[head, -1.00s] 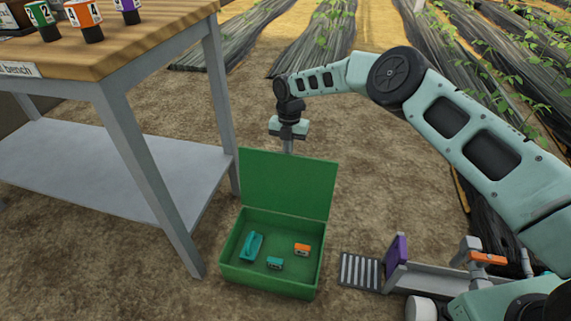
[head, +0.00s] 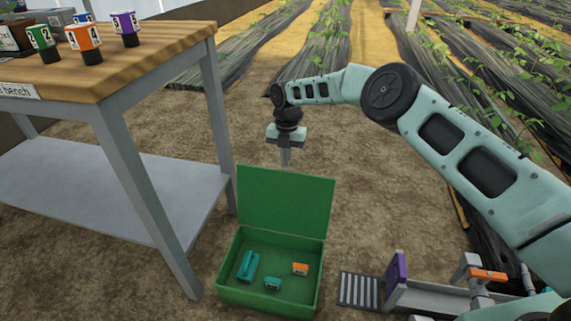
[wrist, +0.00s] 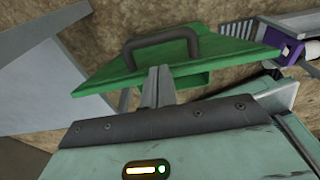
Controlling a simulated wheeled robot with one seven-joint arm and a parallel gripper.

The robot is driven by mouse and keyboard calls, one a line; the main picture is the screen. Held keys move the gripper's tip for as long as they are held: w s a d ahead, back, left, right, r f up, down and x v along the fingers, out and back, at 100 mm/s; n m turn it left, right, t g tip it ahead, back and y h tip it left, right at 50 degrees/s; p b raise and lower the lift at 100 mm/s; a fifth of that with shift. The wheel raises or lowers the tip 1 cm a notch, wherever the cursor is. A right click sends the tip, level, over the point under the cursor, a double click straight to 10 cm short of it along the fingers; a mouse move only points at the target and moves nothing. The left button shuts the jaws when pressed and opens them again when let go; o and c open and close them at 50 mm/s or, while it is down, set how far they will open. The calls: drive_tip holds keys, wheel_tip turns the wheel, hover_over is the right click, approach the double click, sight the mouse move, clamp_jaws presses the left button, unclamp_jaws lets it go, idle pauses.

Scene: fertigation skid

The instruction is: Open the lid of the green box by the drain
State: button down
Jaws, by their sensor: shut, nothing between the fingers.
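The green box (head: 268,297) stands on the soil beside the drain grate (head: 359,289). Its lid (head: 285,203) is raised and stands upright at the back edge. Inside lie a teal handled item (head: 248,266), a small teal block (head: 272,284) and a small orange block (head: 300,269). My gripper (head: 286,157) points down just behind the lid's top edge, its fingers shut and empty. In the wrist view the shut fingers (wrist: 158,87) are close to the lid (wrist: 190,55) and its dark handle (wrist: 160,45); I cannot tell whether they touch.
A wooden-topped bench (head: 110,65) with grey legs and a lower shelf (head: 150,190) stands to the left, holding numbered bottles. A purple plate (head: 397,268) and an orange-handled pipe fitting (head: 488,275) are right of the drain. Bare soil lies behind the box.

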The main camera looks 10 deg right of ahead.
wheel_tip(320, 180, up, 14)
drive_tip(key=w+p, duration=0.2)
drive_tip(key=p, duration=0.2)
drive_tip(key=s+a+r+m, duration=0.4)
drive_tip(key=s+r, duration=0.3)
drive_tip(key=s, duration=0.3)
drive_tip(key=s+a+r+m, duration=0.4)
drive_tip(key=s+a+r, duration=0.15)
drive_tip(key=s, duration=0.45)
drive_tip(key=s+d+m, duration=0.5)
drive_tip(key=s, duration=0.5)
drive_tip(key=s+d+m+t, duration=0.1)
drive_tip(key=s+d+m, duration=0.45)
drive_tip(key=s, duration=0.35)
drive_tip(key=s+d+m, duration=0.5)
drive_tip(key=s+m, duration=0.1)
drive_tip(key=s, duration=0.4)
wheel_tip(320, 180, up, 34)
drive_tip(key=p, duration=3.4)
drive_tip(key=shift+w+a+r, duration=0.15)
drive_tip(key=shift+w+a, duration=0.05)
drive_tip(key=shift+w, duration=0.1)
